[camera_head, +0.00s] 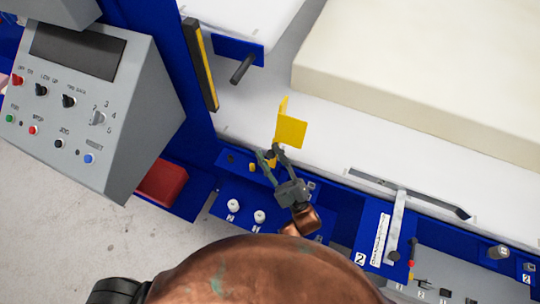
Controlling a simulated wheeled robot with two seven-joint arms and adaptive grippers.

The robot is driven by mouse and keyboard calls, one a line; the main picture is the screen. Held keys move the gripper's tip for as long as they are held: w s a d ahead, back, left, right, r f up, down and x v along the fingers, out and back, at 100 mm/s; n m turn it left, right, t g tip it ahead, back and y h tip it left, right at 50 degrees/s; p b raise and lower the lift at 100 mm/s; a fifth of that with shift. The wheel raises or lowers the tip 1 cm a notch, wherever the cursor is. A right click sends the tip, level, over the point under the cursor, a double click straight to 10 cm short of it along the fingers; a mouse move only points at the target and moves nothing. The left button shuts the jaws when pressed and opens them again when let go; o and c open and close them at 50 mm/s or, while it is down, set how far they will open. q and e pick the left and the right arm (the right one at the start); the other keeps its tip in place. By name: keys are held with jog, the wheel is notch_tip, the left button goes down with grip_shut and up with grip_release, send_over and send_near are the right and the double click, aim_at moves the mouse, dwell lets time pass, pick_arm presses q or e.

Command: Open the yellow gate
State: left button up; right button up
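The yellow gate (291,127) is a small folded yellow plate standing upright at the front edge of the white machine bed. My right gripper (269,153) is just below it in the picture, over the blue front panel. Its two fingers are apart, pointing towards the gate. A small dark knob shows between or behind the fingertips; I cannot tell whether they touch it. My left gripper is not in view.
A grey control box (85,100) with buttons stands at the left, with a red bin (163,184) beside it. White knobs (259,216) and a lever (396,226) sit on the blue front panel. A large cream foam block (430,60) lies on the bed.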

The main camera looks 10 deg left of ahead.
notch_tip(320, 180, up, 10)
jog(key=shift+f, duration=0.25)
dwell(0.6)
